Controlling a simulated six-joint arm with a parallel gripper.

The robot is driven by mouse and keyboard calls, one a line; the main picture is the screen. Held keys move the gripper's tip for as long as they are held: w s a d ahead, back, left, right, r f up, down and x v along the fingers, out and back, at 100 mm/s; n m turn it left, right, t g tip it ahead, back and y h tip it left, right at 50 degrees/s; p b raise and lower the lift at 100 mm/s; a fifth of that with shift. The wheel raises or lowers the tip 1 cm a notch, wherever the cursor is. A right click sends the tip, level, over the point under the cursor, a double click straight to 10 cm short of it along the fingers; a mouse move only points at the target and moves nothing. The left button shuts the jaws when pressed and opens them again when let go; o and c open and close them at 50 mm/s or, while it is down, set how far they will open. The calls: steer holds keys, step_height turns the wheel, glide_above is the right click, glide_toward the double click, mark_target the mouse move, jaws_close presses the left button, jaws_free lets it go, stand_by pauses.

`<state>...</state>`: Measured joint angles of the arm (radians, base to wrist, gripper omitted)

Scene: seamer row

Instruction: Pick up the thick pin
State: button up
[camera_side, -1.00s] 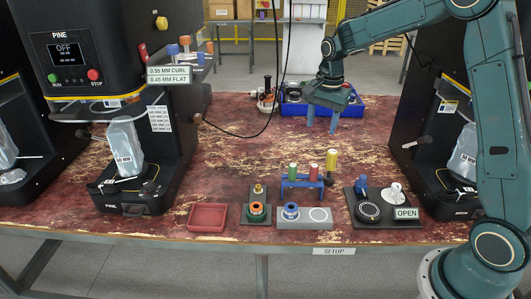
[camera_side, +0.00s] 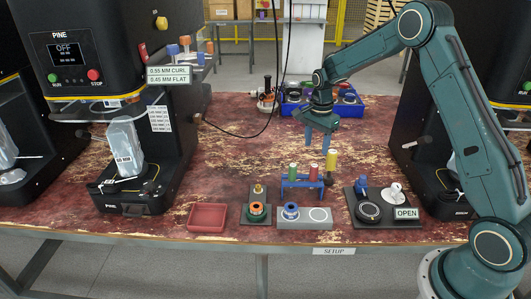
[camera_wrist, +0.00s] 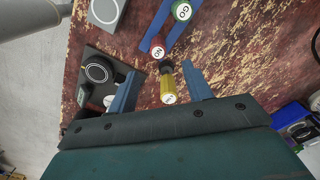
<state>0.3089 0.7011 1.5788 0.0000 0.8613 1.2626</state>
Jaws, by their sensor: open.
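A blue rack (camera_side: 290,183) holds a green-capped pin (camera_side: 293,170) and a red-capped pin (camera_side: 313,171). A yellow-handled pin with a dark lower part (camera_side: 331,160) stands upright at the rack's right end. No label here reads "thick", so I cannot tell for certain which pin is meant. In the wrist view the green cap (camera_wrist: 182,11) reads GO, and the red cap (camera_wrist: 157,47) and yellow handle (camera_wrist: 168,88) show too. My gripper (camera_side: 318,144) is open and empty, above and behind the rack. In the wrist view the yellow handle appears between its fingers (camera_wrist: 160,75).
A black fixture (camera_side: 372,222) with an OPEN sign stands right of the rack. A blue bin (camera_side: 350,108) is behind. Black seamers flank the bench.

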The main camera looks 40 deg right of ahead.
mark_target(315, 165)
steer(key=shift+f, duration=3.05)
steer(key=shift+f, duration=0.1)
steer(key=shift+s+a+f, duration=0.1)
steer(key=shift+s+f, duration=0.05)
steer(key=shift+f, duration=2.35)
steer(key=c, duration=1)
